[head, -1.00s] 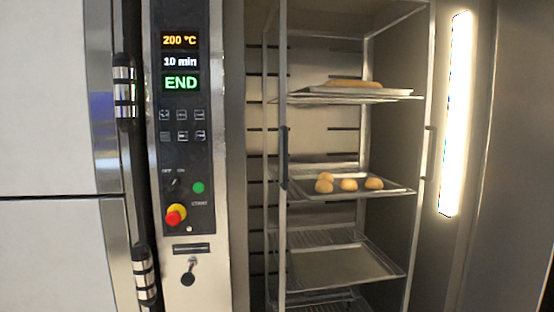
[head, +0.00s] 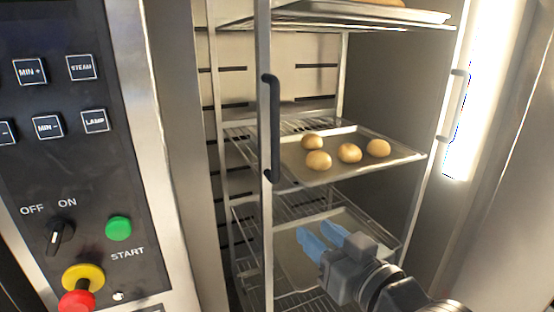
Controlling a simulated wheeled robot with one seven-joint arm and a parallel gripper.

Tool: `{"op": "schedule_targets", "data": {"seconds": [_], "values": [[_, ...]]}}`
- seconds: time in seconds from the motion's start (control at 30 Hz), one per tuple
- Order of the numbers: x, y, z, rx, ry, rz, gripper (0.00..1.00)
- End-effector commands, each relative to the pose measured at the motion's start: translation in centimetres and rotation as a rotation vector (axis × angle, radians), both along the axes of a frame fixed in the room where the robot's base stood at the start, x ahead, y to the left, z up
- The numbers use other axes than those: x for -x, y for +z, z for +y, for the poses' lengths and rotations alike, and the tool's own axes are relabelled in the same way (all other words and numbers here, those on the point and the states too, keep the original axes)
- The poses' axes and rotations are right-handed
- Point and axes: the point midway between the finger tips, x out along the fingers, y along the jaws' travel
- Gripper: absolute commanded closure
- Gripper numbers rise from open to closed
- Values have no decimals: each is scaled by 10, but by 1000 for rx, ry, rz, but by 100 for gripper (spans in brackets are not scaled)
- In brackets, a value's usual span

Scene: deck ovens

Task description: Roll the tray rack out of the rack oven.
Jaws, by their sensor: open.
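The tray rack (head: 264,222) stands upright inside the open rack oven (head: 410,110). It has a dark vertical handle (head: 271,130) on its left front post and a grey handle (head: 453,105) on its right front post. A tray (head: 405,155) with several round buns (head: 349,152) sits at mid height, with another tray above and an empty tray (head: 292,262) below. My gripper (head: 322,240), with blue fingers, is open and empty. It shows in front of the lower tray, right of and below the left handle, apart from it. The rack's wheels are out of view.
The oven control panel (head: 60,150) is at the left, with a green start button (head: 118,228) and a red and yellow emergency knob (head: 82,285). A lit strip (head: 490,90) runs down the right side of the oven opening.

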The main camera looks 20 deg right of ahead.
Motion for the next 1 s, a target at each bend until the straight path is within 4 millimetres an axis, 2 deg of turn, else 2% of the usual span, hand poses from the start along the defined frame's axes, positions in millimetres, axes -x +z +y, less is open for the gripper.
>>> {"op": "schedule_targets", "data": {"seconds": [0.03, 0.2, 0.3, 0.4, 0.5, 0.67, 1.0], "values": [[-18, 27, -2, 7, 14, -24, 58], [-55, 86, -2, 35, 67, -60, 58], [-68, 112, -3, 52, 89, -74, 58], [-75, 129, -2, 63, 106, -82, 58], [-80, 137, -2, 70, 113, -85, 58], [-95, 139, 2, 71, 116, -86, 58], [-143, 139, 11, 70, 115, -86, 58]]}}
